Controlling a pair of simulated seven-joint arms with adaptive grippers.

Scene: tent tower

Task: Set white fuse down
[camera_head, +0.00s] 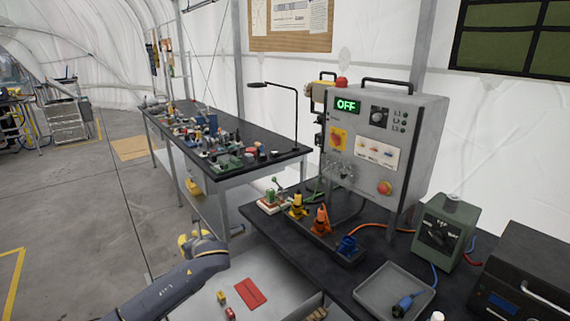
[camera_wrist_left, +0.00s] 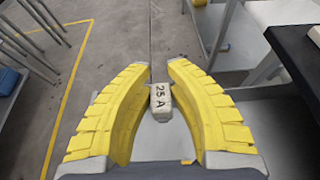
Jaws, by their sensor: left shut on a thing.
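The white fuse (camera_wrist_left: 160,98), a small pale block marked "25 A", is between the yellow fingers of my left gripper (camera_wrist_left: 160,70) in the left wrist view. The gripper is shut on it, and the fuse is clear of any surface right below it in that view. In the head view my left gripper (camera_head: 203,242) is at the lower left, beside the front corner of the dark bench; the fuse cannot be made out there.
A pale surface low in the head view holds a red flat piece (camera_head: 250,292), a yellow block (camera_head: 221,297) and a red block (camera_head: 230,313). The dark bench (camera_head: 290,243) carries coloured plugs, a grey tray (camera_head: 368,281), a green box (camera_head: 442,235) and the control cabinet (camera_head: 415,115).

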